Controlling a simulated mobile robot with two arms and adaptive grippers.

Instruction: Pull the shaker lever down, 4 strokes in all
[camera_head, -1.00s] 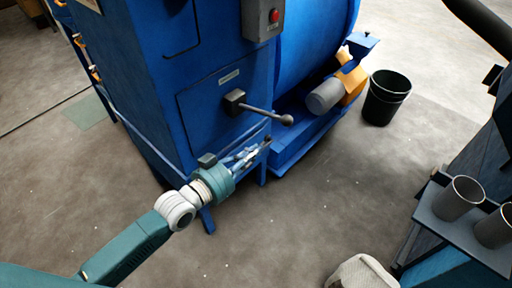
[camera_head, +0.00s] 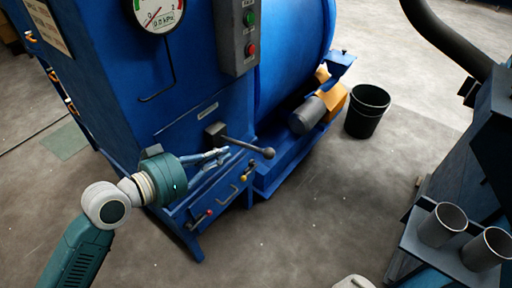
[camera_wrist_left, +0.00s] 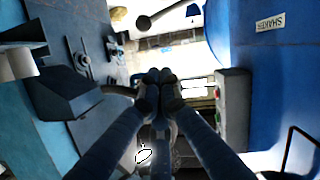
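The shaker lever (camera_head: 242,146) is a dark rod with a ball knob (camera_head: 268,153), sticking out from a block on the blue machine's front and sloping slightly down to the right in the head view. In the left wrist view its knob (camera_wrist_left: 143,22) shows beyond the fingers, apart from them. A SHAKER label (camera_wrist_left: 270,23) is on the blue panel there. My left gripper (camera_head: 223,154) is just below the lever in the head view. In the left wrist view its fingertips (camera_wrist_left: 161,76) are together with nothing seen between them. My right gripper is not in view.
A grey button box (camera_head: 237,40) and a pressure gauge (camera_head: 158,12) are above the lever. A drawer-like panel with small handles (camera_head: 225,195) is below. A black bucket (camera_head: 366,112) stands right of the machine. Metal cups (camera_head: 443,226) sit at right. The middle floor is clear.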

